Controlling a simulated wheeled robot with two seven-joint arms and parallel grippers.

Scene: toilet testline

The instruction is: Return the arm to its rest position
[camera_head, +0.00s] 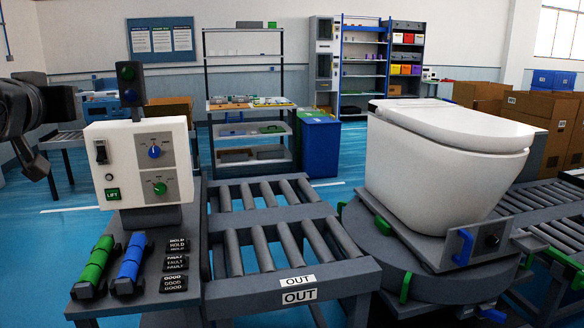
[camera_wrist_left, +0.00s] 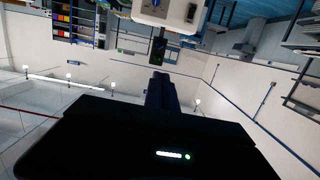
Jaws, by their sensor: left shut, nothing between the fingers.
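My left arm comes in at the left edge of the head view, raised beside the white control box (camera_head: 140,160). My left gripper (camera_head: 36,168) is shut and empty there, apart from the box. In the left wrist view the dark gripper (camera_wrist_left: 158,88) also shows shut, with the box (camera_wrist_left: 172,12) beyond it at the top. My right gripper is not in view.
The box has a switch, blue and green knobs and a LIFT button. Green (camera_head: 94,262) and blue (camera_head: 131,258) handled tools and label blocks (camera_head: 174,264) lie before it. A roller conveyor (camera_head: 262,240) leads to a turntable (camera_head: 385,268) bearing a white toilet (camera_head: 440,165).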

